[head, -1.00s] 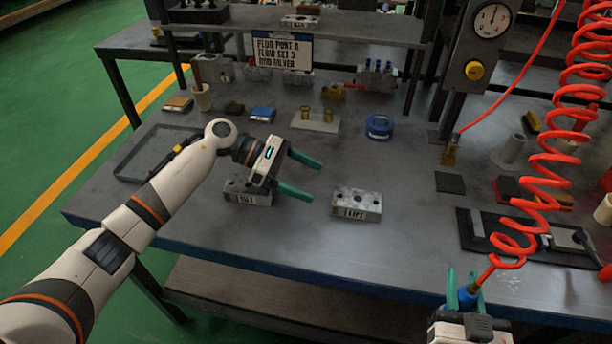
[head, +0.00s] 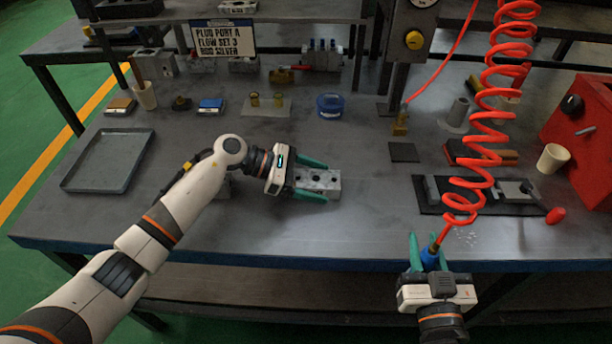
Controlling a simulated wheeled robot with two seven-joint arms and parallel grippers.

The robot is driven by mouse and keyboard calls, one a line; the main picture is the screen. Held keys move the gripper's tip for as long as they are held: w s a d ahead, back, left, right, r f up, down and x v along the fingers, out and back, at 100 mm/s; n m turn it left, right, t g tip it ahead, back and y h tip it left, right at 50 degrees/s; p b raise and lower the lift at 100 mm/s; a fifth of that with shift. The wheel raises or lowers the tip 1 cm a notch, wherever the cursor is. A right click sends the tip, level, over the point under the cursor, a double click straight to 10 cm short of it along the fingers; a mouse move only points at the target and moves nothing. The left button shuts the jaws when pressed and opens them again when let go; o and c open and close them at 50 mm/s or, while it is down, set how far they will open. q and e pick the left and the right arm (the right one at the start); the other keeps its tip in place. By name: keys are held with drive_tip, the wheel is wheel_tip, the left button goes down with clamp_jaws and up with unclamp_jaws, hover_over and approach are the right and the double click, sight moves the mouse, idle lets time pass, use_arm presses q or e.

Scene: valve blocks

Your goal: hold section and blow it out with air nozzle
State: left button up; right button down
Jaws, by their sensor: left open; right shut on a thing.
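A grey metal valve section (head: 322,180) with holes in its top lies on the bench. My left gripper (head: 314,178) is open at its left end, one green finger along the far side and one along the near side. The near finger covers the front face; I cannot tell whether the fingers touch it. My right gripper (head: 428,247) is shut on the blue air nozzle (head: 430,259) at the bench's front edge, right of the section. A red coiled hose (head: 490,120) runs up from the nozzle. A second block is mostly hidden behind my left arm.
A dark mat with a metal fixture (head: 430,191) lies right of the section. An empty grey tray (head: 108,160) is at the left. A blue round container (head: 330,105) and a red box (head: 585,135) stand farther back. The bench between section and nozzle is clear.

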use_arm(q)
drive_tip(key=c, duration=1.4)
